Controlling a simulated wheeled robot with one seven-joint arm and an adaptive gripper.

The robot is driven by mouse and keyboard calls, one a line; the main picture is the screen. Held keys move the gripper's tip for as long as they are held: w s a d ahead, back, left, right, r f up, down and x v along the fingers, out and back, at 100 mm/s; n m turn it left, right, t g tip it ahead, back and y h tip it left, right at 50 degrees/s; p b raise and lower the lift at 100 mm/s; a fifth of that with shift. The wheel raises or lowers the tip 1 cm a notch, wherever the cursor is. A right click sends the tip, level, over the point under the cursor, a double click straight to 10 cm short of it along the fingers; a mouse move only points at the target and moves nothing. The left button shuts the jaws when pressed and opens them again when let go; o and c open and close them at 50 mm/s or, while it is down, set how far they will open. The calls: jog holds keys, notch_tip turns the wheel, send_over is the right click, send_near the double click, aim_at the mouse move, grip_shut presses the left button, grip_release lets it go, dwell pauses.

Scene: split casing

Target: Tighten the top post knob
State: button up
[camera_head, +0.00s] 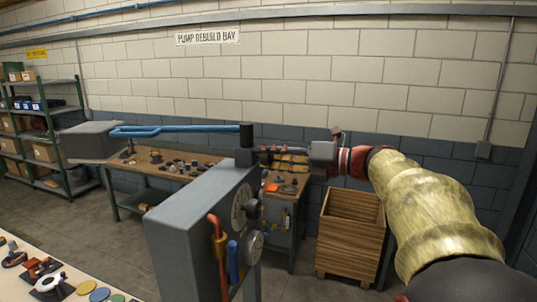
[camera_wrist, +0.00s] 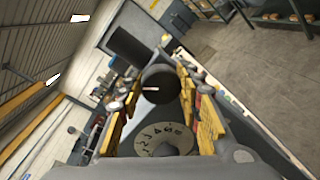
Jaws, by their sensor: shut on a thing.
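The top post knob (camera_wrist: 158,80) is a dark round piece with a small white mark. In the wrist view it sits between the yellow fingers of my gripper (camera_wrist: 158,90), which is shut on it. A pale dial with dark markings (camera_wrist: 165,138) shows just below the knob. In the head view my gripper (camera_head: 265,155) reaches in from the right, level with the dark post (camera_head: 246,158) on top of the grey casing (camera_head: 180,225). The knob itself is hard to make out there, partly hidden by the fingers.
A blue forked bar (camera_head: 180,129) runs left from the post to a grey box (camera_head: 92,141). Red and blue pipes (camera_head: 217,240) and a lower round knob (camera_head: 254,243) are on the casing. A workbench (camera_head: 150,170) and wooden crate (camera_head: 350,235) stand behind.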

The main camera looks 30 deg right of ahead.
jog(key=m+p, duration=0.2)
jog(key=m, duration=0.2)
jog(key=shift+r, duration=0.1)
jog(key=shift+m+p, duration=0.7)
jog(key=shift+m, duration=0.3)
jog(key=shift+g+y, duration=0.3)
jog(key=o, duration=1.1)
jog(key=shift+w+d, duration=0.1)
jog(key=shift+o, duration=0.3)
jog(key=f+v, duration=0.1)
jog(key=v, duration=1.1)
jog(key=shift+r, duration=0.3)
